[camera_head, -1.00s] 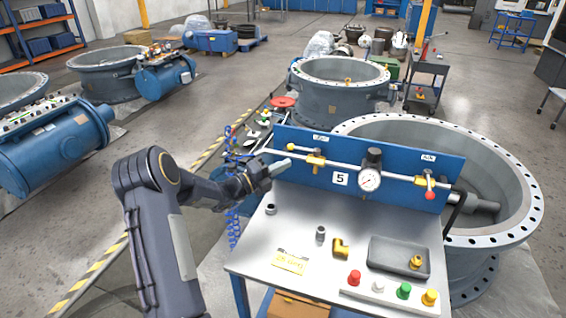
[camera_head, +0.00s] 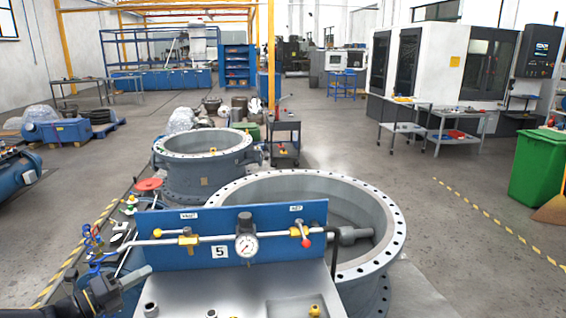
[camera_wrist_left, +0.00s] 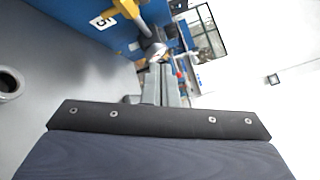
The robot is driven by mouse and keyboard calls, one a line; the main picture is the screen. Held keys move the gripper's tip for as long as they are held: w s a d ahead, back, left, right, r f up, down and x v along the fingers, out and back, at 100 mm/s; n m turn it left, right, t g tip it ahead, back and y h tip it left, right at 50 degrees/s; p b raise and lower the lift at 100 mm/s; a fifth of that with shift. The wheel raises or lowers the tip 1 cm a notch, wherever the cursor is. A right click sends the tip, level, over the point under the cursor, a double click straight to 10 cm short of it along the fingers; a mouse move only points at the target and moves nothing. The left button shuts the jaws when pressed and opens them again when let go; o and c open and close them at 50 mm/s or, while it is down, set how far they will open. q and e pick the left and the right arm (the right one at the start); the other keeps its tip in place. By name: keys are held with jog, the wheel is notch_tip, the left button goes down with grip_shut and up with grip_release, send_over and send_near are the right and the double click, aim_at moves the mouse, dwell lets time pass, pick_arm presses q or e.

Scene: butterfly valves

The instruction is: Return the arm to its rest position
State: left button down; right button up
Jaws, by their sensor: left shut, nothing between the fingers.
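My left gripper (camera_head: 134,278) is at the lower left of the head view, at the left end of the workbench. Its fingers are shut with nothing between them. Most of my left arm is below the head view's frame. My right gripper is not in view.
The workbench (camera_head: 180,291) carries a blue back panel (camera_head: 285,220) with a pipe, a pressure gauge (camera_head: 246,246) and valves. A large flanged valve body (camera_head: 395,235) stands behind it, another (camera_head: 200,180) further left. Open floor (camera_head: 450,210) lies to the right.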

pick_arm(q)
jog(key=s+d+r+m+g+y, duration=0.15)
jog(key=s+d+m+g, duration=0.35)
jog(key=s+d+m, duration=0.5)
jog(key=s+d+r+m+g, duration=0.35)
jog(key=s+d+m, duration=0.35)
jog(key=m, duration=0.5)
jog(key=s+f+m+y, duration=0.2)
jog(key=s+m, duration=0.3)
jog(key=m, duration=0.3)
jog(key=s+d+f+m+y, duration=0.1)
jog(key=s+f+m+y, duration=0.2)
jog(key=s+m, duration=0.3)
jog(key=m, duration=0.3)
jog(key=shift+s+f+m+y, duration=0.15)
jog(key=shift+s+m+y, duration=0.15)
jog(key=shift+y, duration=0.05)
